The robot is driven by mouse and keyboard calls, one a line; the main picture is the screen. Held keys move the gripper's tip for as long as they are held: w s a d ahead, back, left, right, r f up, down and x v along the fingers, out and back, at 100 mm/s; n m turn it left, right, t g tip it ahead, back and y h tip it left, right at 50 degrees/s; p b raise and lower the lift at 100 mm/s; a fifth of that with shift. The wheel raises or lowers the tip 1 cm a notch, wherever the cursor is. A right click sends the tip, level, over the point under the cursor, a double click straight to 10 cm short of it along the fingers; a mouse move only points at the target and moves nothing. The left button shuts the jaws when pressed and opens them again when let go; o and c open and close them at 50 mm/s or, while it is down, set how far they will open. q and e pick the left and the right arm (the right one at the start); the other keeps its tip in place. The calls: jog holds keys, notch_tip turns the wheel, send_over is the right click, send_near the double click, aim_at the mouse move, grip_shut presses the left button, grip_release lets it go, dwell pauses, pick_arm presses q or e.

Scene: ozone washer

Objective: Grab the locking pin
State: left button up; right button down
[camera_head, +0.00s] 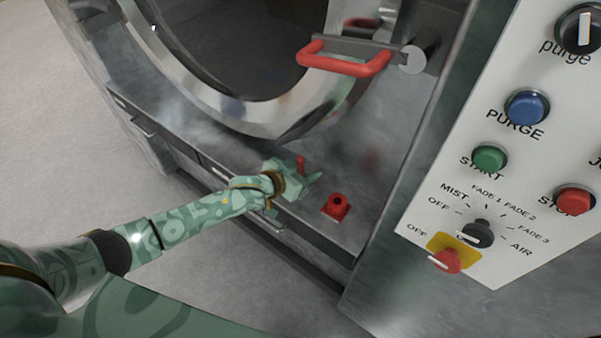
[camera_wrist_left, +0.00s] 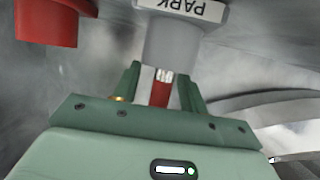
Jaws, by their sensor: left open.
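The locking pin appears to be the thin red piece (camera_head: 300,163) that rises just behind my left gripper (camera_head: 308,179) in the head view. In the left wrist view a red and pale pin (camera_wrist_left: 160,92) shows between the two green fingers of my left gripper (camera_wrist_left: 159,70), which is open around it. Contact between fingers and pin cannot be told. A grey holder (camera_wrist_left: 177,40) marked PARK is just beyond the fingertips. My right gripper is not in view.
A red block with a dark hole (camera_head: 336,208) sits on the metal ledge right of the gripper. The round door (camera_head: 210,98) with a red handle (camera_head: 345,64) is above. A control panel (camera_head: 500,190) stands at the right.

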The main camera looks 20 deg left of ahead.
pick_arm(q)
jog(key=shift+r, duration=0.1)
grip_shut()
